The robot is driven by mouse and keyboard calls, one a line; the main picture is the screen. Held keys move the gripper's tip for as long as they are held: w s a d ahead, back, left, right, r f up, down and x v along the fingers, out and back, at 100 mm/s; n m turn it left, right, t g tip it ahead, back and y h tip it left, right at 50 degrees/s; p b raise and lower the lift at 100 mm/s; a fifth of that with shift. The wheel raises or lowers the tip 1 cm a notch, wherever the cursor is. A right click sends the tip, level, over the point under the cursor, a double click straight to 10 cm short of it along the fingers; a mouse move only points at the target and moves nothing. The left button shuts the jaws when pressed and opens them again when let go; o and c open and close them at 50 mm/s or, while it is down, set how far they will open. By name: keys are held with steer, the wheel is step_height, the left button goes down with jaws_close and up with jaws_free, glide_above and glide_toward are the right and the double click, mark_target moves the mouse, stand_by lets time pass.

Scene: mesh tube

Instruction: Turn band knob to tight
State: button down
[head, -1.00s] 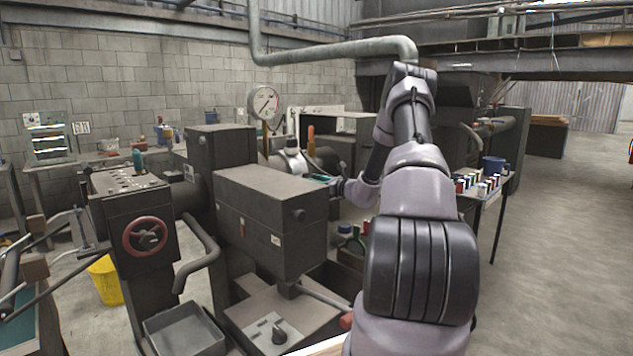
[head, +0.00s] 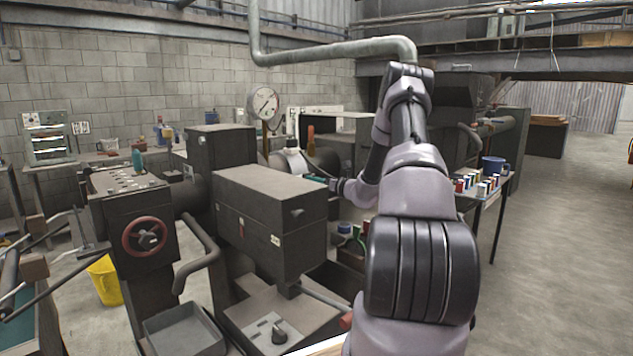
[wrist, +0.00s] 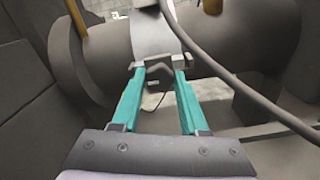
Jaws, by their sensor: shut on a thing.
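The band (wrist: 153,35) is a pale metal strip around a dark horizontal cylinder (wrist: 95,70). The band knob (wrist: 153,65) is a small dark winged piece at the band's lower front. My gripper (wrist: 155,73) has teal fingers, one at each side of the knob, and is shut on it. The fingertips partly cover the knob's sides. In the head view my gripper (head: 315,179) shows as a small teal shape near the cylinder, right of the big dark box; the knob cannot be made out there.
A dark cable (wrist: 215,65) crosses close to the right finger. A dark machine box (head: 265,215) stands left of my gripper. A dial gauge (head: 263,103) rises behind it. A side table (head: 485,190) with small coloured items and a blue mug stands at the right.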

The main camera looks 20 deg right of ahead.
steer(key=shift+c, duration=2.2)
jaws_free()
steer(key=shift+s, duration=0.1)
steer(key=v, duration=1)
steer(key=shift+s+d, duration=0.2)
steer(key=shift+s, duration=0.1)
